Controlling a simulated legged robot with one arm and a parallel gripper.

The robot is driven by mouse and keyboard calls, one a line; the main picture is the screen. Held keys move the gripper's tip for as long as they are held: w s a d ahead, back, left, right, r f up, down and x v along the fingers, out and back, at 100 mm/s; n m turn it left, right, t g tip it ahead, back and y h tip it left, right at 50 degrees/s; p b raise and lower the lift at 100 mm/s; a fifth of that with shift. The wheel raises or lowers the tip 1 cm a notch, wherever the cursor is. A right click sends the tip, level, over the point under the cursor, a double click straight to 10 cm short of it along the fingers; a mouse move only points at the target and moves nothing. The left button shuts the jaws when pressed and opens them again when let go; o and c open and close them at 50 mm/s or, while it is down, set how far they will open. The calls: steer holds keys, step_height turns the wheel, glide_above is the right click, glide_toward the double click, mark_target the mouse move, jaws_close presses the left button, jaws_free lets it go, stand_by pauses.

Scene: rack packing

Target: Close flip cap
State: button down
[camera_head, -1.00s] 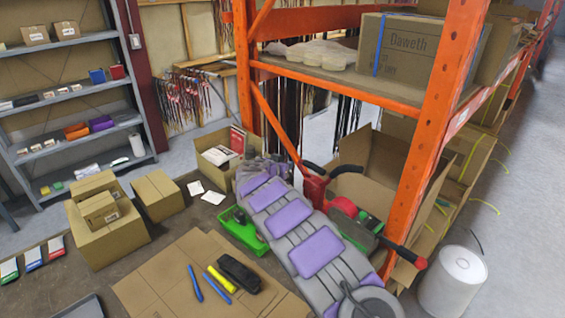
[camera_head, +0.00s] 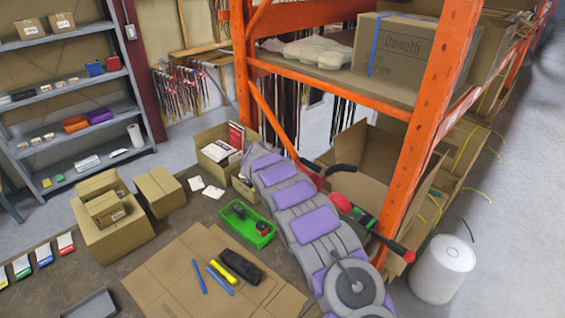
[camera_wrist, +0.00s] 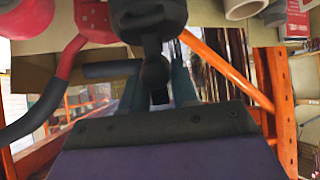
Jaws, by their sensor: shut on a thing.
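My gripper (camera_wrist: 157,92) shows in the wrist view beyond the dark mounting plate, with its blue-grey fingers partly hidden. It is shut on a dark grey object (camera_wrist: 150,14) with a wide rounded top, a narrow neck and a ball-like lower part. I cannot tell whether this is the item with the flip cap, and no cap can be made out. In the head view my purple and grey arm reaches away toward the open cardboard box beside the orange rack; the gripper itself is hidden there.
A green tray (camera_head: 230,232) with dark items lies left of my arm. An open box (camera_head: 208,150) holds papers. The orange rack post (camera_head: 428,130) and red-and-black equipment (camera_head: 365,215) stand close on the right.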

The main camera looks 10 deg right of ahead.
steer(key=shift+f, duration=0.15)
steer(key=c, duration=1.1)
jaws_free()
steer(key=shift+s+a+r, duration=0.1)
steer(key=shift+s+r, duration=0.05)
steer(key=shift+r, duration=0.15)
steer(key=v, duration=1.6)
steer(key=shift+s+a+r+p, duration=0.15)
steer(key=shift+s+a+p, duration=0.1)
steer(key=shift+p, duration=0.1)
